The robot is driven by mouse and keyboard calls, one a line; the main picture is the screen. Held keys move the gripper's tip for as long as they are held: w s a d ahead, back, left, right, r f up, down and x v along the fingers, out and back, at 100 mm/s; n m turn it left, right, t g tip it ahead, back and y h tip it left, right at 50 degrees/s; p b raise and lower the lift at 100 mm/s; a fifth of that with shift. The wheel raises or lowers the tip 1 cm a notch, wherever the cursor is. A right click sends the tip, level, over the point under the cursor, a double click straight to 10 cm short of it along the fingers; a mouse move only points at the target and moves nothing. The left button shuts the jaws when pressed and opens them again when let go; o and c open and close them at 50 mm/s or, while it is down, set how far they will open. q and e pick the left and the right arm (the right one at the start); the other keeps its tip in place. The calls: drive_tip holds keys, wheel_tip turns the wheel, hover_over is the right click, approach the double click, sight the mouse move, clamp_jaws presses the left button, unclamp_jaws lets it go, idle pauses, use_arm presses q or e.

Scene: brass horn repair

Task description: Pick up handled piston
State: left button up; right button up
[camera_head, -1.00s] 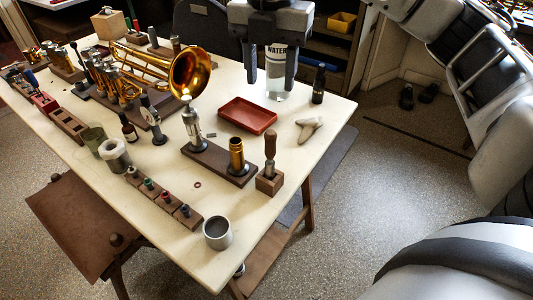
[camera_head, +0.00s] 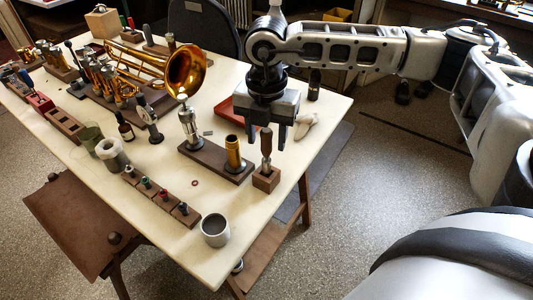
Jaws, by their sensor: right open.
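A wooden board (camera_head: 212,160) on the table bears a silver upright piston-like part (camera_head: 188,125) at its left end and a brass cylinder (camera_head: 233,152) at its right end. Just right of it, a tool with a dark wooden handle (camera_head: 266,142) stands upright in a small wooden block (camera_head: 266,179). I cannot tell for sure which is the handled piston. My right gripper (camera_head: 267,138) is open and points down, its fingers either side of the handle's top in the picture. I cannot tell the depth between them. My left gripper is out of view.
A red tray (camera_head: 226,110) is partly hidden behind my right gripper, with a pale cloth-like item (camera_head: 305,122) beside it. A brass horn (camera_head: 183,72), a dark bottle (camera_head: 314,85), a grey cup (camera_head: 214,230) and a row of small parts (camera_head: 160,195) stand around. The table's front right is clear.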

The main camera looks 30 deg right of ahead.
drive_tip(key=shift+f, duration=0.3)
clamp_jaws()
drive_tip(key=shift+r, duration=0.15)
drive_tip(key=shift+r, duration=0.2)
wheel_tip(320, 180, up, 2)
drive_tip(key=shift+r+b, duration=0.1)
drive_tip(key=shift+b, duration=0.25)
drive_tip(key=s+a+r+b, duration=0.1)
drive_tip(key=a+r, duration=0.9)
drive_tip(key=a, duration=0.4)
drive_tip(key=shift+s, duration=0.4)
drive_tip(key=shift+r, duration=0.1)
